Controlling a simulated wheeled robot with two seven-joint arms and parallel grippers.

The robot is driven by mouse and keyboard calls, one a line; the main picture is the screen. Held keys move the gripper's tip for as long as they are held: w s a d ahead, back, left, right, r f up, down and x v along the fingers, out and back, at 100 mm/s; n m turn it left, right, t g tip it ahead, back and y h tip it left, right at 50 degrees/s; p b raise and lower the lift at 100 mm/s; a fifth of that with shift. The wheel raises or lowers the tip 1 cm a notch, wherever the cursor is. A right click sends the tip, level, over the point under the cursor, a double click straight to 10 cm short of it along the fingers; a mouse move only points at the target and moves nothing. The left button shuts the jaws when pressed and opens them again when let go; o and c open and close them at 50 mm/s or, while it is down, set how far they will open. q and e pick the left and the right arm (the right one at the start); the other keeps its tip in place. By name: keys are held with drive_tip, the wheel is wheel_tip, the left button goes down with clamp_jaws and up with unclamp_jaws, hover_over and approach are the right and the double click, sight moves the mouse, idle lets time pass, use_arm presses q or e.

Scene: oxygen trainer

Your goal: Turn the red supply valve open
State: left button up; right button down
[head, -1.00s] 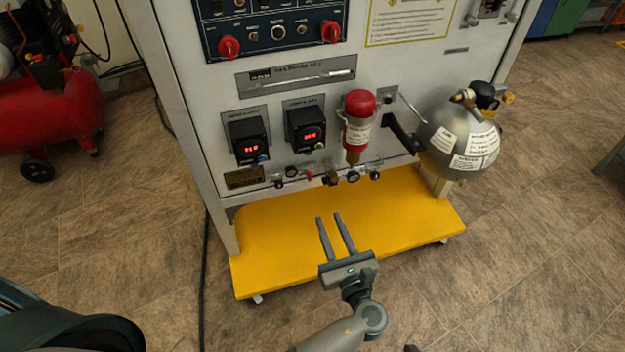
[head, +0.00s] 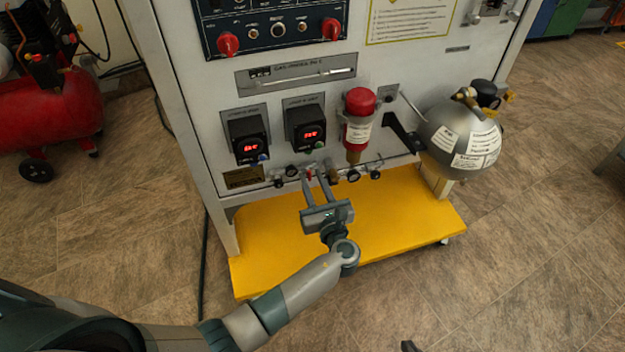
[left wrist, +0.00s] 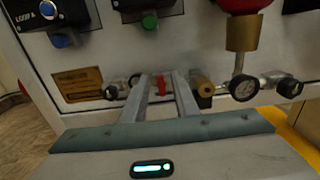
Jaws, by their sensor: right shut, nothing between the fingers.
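The small red supply valve (head: 309,172) sits in the row of fittings low on the panel front. It also shows in the left wrist view (left wrist: 161,84), its red handle roughly upright. My left gripper (head: 314,179) is open and points at the panel. In the left wrist view its fingers (left wrist: 163,86) appear on either side of the red handle, with a gap on each side. I cannot tell whether the fingertips reach around it. Only a small dark tip of my right gripper (head: 409,346) shows at the bottom edge.
Gauges (left wrist: 244,88) and a brass fitting (left wrist: 203,88) stand close right of the valve. A red cylinder (head: 359,125) and a grey tank (head: 462,135) are further right. The yellow base shelf (head: 390,225) lies below, mostly bare. Digital displays (head: 305,130) sit above.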

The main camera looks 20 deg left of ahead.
use_arm(q)
drive_tip(key=shift+w+a, duration=0.1)
drive_tip(key=shift+w, duration=0.05)
clamp_jaws()
